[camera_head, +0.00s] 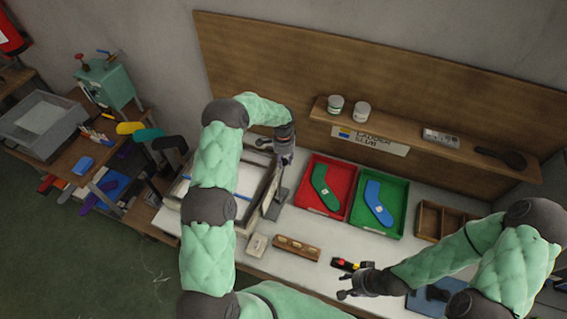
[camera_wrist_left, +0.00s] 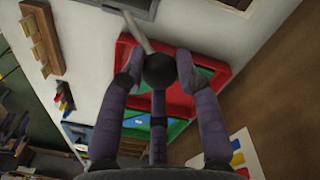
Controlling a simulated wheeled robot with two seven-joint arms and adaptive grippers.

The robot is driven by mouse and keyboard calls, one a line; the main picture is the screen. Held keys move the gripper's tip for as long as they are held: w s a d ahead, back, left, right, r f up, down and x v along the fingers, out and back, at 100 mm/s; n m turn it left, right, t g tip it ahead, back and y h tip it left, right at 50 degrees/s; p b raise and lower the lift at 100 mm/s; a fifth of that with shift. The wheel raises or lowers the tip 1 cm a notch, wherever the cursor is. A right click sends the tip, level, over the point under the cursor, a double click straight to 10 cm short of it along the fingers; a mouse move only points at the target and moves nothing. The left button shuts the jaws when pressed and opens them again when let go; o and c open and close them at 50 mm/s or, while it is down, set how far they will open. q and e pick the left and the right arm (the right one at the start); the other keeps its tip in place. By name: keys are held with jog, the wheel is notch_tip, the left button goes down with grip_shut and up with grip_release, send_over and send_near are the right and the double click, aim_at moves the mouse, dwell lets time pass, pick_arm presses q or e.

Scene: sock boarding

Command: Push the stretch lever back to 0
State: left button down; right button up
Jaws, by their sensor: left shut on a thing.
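The stretch lever shows in the left wrist view as a pale metal rod (camera_wrist_left: 138,32) with a round black knob (camera_wrist_left: 159,70). In the head view my left gripper (camera_head: 284,158) is at the right rear of the framed stretching device (camera_head: 176,190), and my arm hides much of that device. The lever's scale and its 0 mark cannot be made out. My right gripper (camera_head: 350,282) is open and empty above the front of the table.
A red tray (camera_head: 337,166) holding a green sock shape and a green tray (camera_head: 401,190) holding a blue one lie to the right of the device. A wooden block (camera_head: 297,248) and wooden divided box (camera_head: 430,219) are nearby. A shelf (camera_head: 400,128) runs behind.

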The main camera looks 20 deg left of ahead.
pick_arm(q)
jog(key=shift+w+r, duration=0.1)
jog(key=shift+w, duration=0.2)
jog(key=c, duration=1.1)
grip_release()
jog(key=shift+c, duration=0.2)
jog(key=shift+o, duration=1.3)
jog(key=shift+w, duration=0.15)
jog(key=shift+w+f, duration=0.15)
jog(key=shift+f, duration=0.05)
pick_arm(e)
jog(key=shift+w, duration=0.25)
pick_arm(q)
jog(key=shift+s+r, duration=0.1)
jog(key=shift+s, duration=0.15)
pick_arm(e)
jog(key=shift+s, duration=0.15)
pick_arm(q)
notch_tip(320, 180, up, 12)
jog(key=shift+w+a, duration=0.15)
jog(key=shift+w, duration=0.05)
